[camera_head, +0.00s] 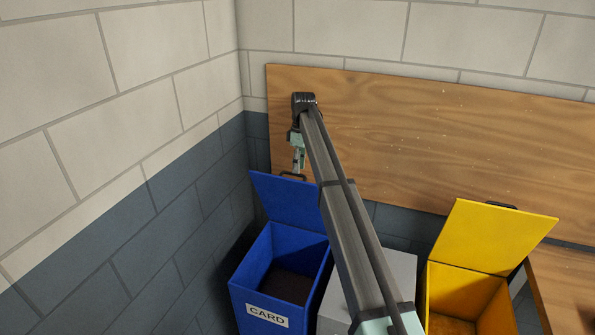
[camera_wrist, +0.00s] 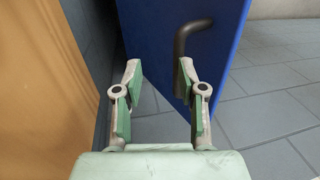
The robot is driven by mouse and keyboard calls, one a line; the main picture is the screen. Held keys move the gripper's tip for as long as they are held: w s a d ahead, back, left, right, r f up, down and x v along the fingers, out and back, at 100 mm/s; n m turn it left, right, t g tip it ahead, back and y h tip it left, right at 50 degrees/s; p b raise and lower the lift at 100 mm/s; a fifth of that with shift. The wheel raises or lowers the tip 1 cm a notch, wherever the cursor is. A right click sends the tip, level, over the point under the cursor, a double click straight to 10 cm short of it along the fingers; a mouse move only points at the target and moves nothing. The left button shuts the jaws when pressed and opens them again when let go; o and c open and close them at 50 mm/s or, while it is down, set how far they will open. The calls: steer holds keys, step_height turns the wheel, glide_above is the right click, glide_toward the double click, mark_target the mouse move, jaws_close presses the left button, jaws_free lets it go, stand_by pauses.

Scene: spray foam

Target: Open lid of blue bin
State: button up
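The blue bin (camera_head: 240,302) with a CARD label stands in the corner by the left wall. Its lid (camera_head: 284,204) is raised, tilted up and back, and the dark inside of the bin shows. The lid also fills the upper middle of the wrist view (camera_wrist: 158,35), with its dark handle (camera_wrist: 183,45). My gripper (camera_head: 298,168) is at the lid's top edge, close to the handle (camera_head: 293,176). In the wrist view my gripper (camera_wrist: 159,70) is open and nothing sits between its fingers. The handle is by the right fingertip; I cannot tell whether they touch.
A wooden board (camera_head: 430,130) leans along the back wall behind my gripper. A grey bin (camera_head: 402,268), partly hidden by my arm, stands right of the blue bin. A yellow bin (camera_head: 500,312) with its lid up is farther right, beside a wooden surface (camera_head: 560,285).

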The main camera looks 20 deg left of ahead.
step_height(320, 180, up, 10)
steer(key=w, duration=0.1)
steer(key=shift+w+f, duration=0.15)
